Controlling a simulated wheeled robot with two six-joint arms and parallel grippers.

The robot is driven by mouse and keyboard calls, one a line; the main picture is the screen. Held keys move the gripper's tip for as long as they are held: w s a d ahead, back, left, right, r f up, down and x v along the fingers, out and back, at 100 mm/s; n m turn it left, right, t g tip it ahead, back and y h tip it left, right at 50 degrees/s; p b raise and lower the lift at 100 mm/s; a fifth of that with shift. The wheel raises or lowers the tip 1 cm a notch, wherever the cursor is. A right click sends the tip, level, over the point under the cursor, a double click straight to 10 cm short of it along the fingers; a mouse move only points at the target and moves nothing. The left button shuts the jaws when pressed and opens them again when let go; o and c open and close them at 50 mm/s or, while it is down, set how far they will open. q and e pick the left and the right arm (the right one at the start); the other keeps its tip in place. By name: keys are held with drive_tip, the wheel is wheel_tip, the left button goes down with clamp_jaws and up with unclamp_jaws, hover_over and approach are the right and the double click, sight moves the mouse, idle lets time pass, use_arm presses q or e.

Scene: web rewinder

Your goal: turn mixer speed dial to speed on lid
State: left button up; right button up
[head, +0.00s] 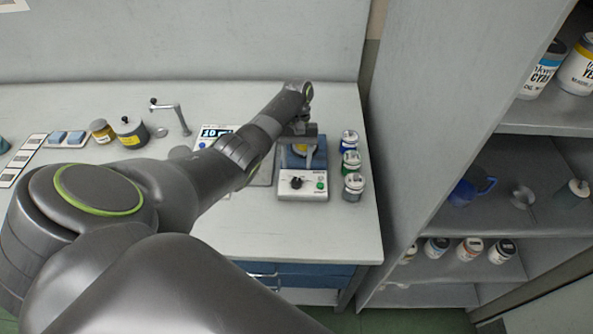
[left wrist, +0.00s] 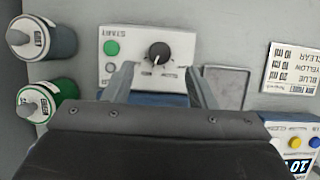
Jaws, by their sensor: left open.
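The mixer (head: 303,194) stands on the bench, with a pale front panel and blue body. Its black speed dial (head: 296,183) sits left of the green start button (head: 320,186). My right gripper is out of view.
Several small cans (head: 351,160) line the bench right of the mixer, close to it. A scale with a lit display (head: 216,132) and a shallow grey tray (left wrist: 226,88) are on the other side. A tall shelf (head: 430,120) stands at the right.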

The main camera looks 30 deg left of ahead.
use_arm(q)
drive_tip(key=p+v, duration=0.1)
drive_tip(key=v, duration=1)
drive_tip(key=shift+r, duration=0.25)
